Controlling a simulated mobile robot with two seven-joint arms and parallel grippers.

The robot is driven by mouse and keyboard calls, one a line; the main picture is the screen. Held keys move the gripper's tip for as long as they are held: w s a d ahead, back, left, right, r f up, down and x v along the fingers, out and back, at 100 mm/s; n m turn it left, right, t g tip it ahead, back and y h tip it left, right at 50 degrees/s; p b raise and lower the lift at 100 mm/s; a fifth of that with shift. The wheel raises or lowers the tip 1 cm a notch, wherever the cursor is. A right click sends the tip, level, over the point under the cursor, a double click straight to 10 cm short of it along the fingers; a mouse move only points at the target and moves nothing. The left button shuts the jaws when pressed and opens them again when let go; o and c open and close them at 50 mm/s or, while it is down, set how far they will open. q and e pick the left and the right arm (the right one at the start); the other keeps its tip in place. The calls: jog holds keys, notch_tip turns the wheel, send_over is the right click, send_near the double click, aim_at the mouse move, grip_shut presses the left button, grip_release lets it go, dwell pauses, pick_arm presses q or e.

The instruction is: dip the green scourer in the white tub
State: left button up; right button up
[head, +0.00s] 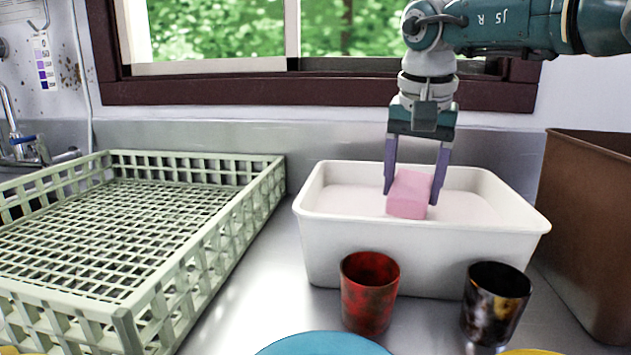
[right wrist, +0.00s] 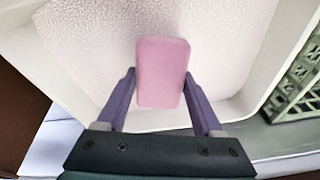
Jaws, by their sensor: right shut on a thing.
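The white tub (head: 420,248) stands on the steel counter below the window and holds a pale, foamy-looking fill (head: 345,198). My right gripper (head: 411,194) points down over the tub, shut on a pink block (head: 407,205) like a sponge or scourer. The right wrist view shows the pink block (right wrist: 161,72) between the two purple fingers, with the pale fill behind it. The block is inside the tub's outline; I cannot tell whether it touches the fill. No green scourer shows. My left gripper is not in view.
A pale green lattice rack (head: 225,235) stands left of the tub and looks empty. A red cup (head: 369,295) and a dark mottled cup (head: 494,305) stand before the tub. A brown bin (head: 590,220) is close at right. A blue round thing (head: 322,344) lies in front.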

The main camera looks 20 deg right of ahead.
jog(key=p+v, duration=0.2)
jog(key=v, duration=0.1)
jog(key=w+p+v, duration=0.1)
jog(key=v, duration=0.1)
jog(key=shift+d+r+p, duration=0.1)
jog(key=shift+d+p, duration=0.2)
jog(key=shift+w+p+v, duration=0.2)
jog(key=shift+p+v, duration=0.65)
jog(key=shift+v, duration=0.15)
jog(key=shift+d, duration=0.1)
